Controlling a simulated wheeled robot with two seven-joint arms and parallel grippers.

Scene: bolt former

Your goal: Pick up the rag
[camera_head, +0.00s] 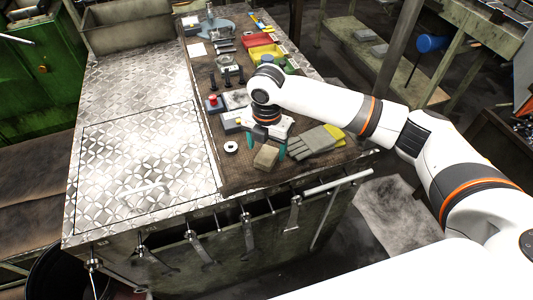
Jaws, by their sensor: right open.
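A small tan, block-like folded piece (265,158), which looks like the rag, lies on the brown mat near the front of the workbench. My right gripper (267,149) points down over it, with teal fingertips apart at its two sides. The jaws are open; the picture is too small to tell whether a fingertip touches the rag. My left gripper is not in view.
Grey work gloves (313,141) with yellow parts lie just right of the gripper. A white ring (231,147) lies to the left. A red-topped device (213,101), a yellow bin (265,53) and small tools stand farther back. The patterned metal plate (140,150) is mostly clear.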

